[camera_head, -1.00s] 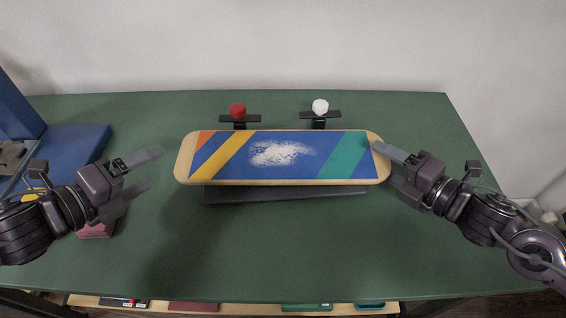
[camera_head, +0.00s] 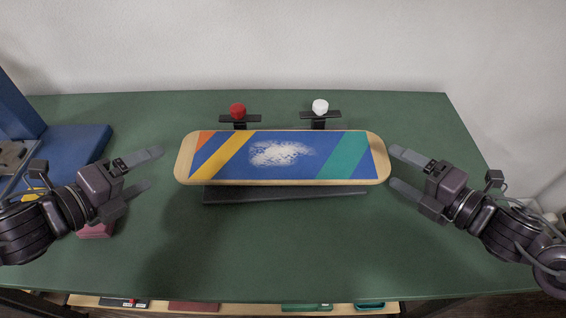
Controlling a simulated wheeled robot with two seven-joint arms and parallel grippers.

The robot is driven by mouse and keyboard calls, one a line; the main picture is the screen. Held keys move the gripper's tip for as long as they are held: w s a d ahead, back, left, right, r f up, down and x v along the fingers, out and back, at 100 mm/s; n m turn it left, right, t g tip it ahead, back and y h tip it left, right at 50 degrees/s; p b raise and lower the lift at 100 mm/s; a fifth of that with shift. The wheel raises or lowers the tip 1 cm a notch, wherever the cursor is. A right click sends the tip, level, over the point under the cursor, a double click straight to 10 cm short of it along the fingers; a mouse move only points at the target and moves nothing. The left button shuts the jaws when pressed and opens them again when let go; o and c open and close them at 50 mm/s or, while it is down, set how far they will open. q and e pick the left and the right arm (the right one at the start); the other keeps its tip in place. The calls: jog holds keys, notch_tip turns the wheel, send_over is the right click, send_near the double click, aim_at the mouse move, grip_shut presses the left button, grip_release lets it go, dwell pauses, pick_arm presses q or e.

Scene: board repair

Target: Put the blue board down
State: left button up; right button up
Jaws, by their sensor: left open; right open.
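The blue board (camera_head: 283,157) has orange, yellow and green stripes, a white scuffed patch and wooden edges. It lies level across a dark support (camera_head: 285,195) in the middle of the table. My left gripper (camera_head: 156,169) is open and empty, a little left of the board's left end. My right gripper (camera_head: 393,168) is open and empty, just past the board's right end and apart from it. Part of the support is hidden under the board.
Behind the board stand a holder with a red knob (camera_head: 238,110) and one with a white knob (camera_head: 320,106). A blue case (camera_head: 75,150) lies at the left, with a pink block (camera_head: 96,231) nearer the front. The green table (camera_head: 290,250) is clear in front of the board.

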jog(key=v, duration=0.8)
jog(key=shift+d, duration=0.1)
jog(key=shift+s+f, duration=0.1)
jog(key=shift+s, duration=0.05)
